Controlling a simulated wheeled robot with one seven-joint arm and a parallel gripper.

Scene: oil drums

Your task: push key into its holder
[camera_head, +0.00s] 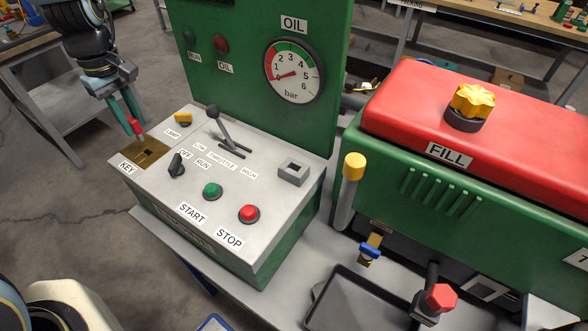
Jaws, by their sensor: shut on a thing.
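The key (135,126) has a red head and a thin grey shaft pointing down. My gripper (128,118), with teal fingers, is shut on the red head at the upper left of the control box. The key's holder is a brass plate (150,155) with a dark square hole, at the box's left corner beside the KEY label. The shaft's lower end is over the back part of the plate, close to the hole. I cannot tell whether the tip touches the plate or has entered the hole.
The control box (235,225) carries a yellow lamp switch (183,119), a throttle lever (220,128), a black knob (177,164), green (212,191) and red (249,214) buttons and a grey square socket (293,171). A green gauge panel (270,110) rises behind.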

